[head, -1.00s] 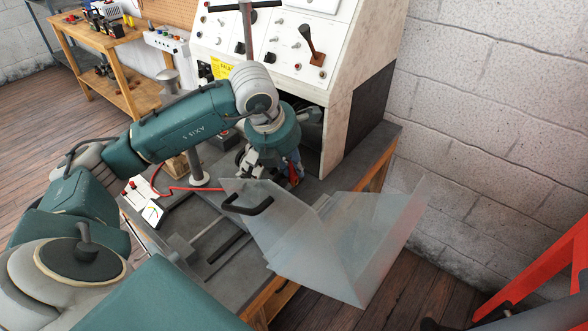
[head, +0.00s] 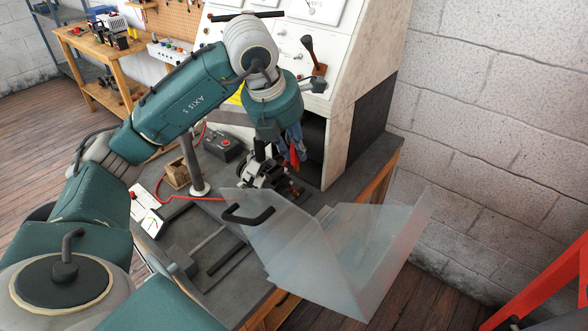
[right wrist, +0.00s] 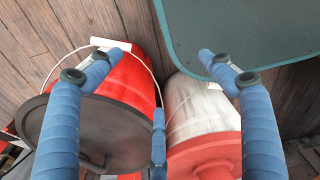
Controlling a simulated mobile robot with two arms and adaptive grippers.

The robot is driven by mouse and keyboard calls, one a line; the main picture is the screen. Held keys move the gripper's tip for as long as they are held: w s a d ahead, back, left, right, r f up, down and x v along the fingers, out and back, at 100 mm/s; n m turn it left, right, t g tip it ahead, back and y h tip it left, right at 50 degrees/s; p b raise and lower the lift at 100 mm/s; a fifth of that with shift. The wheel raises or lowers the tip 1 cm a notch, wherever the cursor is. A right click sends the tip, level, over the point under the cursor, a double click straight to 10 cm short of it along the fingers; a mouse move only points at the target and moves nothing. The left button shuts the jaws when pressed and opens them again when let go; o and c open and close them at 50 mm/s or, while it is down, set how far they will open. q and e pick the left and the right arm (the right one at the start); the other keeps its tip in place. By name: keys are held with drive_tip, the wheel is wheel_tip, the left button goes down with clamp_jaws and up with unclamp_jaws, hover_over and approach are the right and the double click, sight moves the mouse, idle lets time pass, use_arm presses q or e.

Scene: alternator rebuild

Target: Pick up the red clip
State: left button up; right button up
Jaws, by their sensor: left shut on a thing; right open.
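The red clip (head: 295,157) shows in the head view at the fingertips of my left gripper (head: 293,142), above the bench's right rear part. My left gripper is shut on it and points down, and the blue fingers partly hide the clip. The clip appears raised above the bench, beside a dark and metallic device (head: 262,172). Whether it touches the device I cannot tell. In the right wrist view my right gripper (right wrist: 162,58) is open, its blue fingers wide apart, with nothing between them.
A clear guard with a black handle (head: 248,214) stands at the bench's front right. The slanted control panel (head: 345,75) rises behind my left arm. A red cable (head: 190,197) lies across the bench near a post. A red bucket (right wrist: 130,80) and a pale red-lidded container (right wrist: 200,105) stand below my right gripper.

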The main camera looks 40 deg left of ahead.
use_arm(q)
wheel_tip(320, 180, up, 11)
drive_tip(key=shift+r+p, duration=0.15)
drive_tip(key=shift+p, duration=0.2)
wheel_tip(320, 180, up, 4)
drive_tip(key=p, duration=0.4)
drive_tip(key=shift+r, duration=0.2)
drive_tip(key=shift+w+f, duration=0.1)
